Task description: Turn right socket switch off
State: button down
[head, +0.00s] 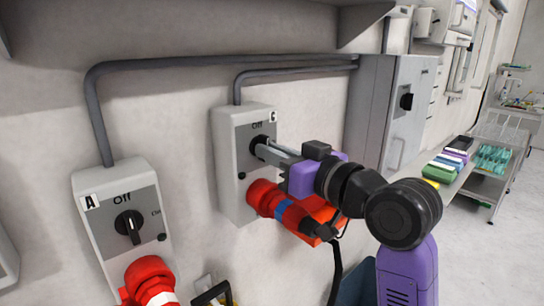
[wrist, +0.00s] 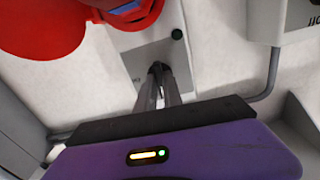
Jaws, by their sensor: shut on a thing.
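The right socket (head: 228,172) is a grey wall box with a letter tag and an "Off" mark above its black rotary switch (head: 256,141). My gripper (head: 264,148) reaches it from the right, and its two fingers are closed on the switch knob. In the wrist view the fingertips (wrist: 158,72) meet at the dark knob on the grey panel (wrist: 143,55). The fingers hide most of the knob, so I cannot tell its angle. A red plug (head: 264,197) is in the socket below the switch and shows large in the wrist view (wrist: 38,32).
The left socket (head: 97,238), tagged A, has its own black switch (head: 129,224) and a red plug (head: 150,277). Grey conduits (head: 205,63) run above. A grey cabinet (head: 375,112) stands to the right, with a cart (head: 490,170) beyond it.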

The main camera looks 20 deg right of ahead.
jog(key=shift+n, duration=0.5)
jog(key=c, duration=1.5)
grip_release()
jog(key=b+v, duration=0.1)
jog(key=v, duration=0.6)
jog(key=shift+s+b, duration=0.2)
jog(key=shift+b, duration=0.1)
jog(key=shift+s+d, duration=0.1)
jog(key=shift+s, duration=0.1)
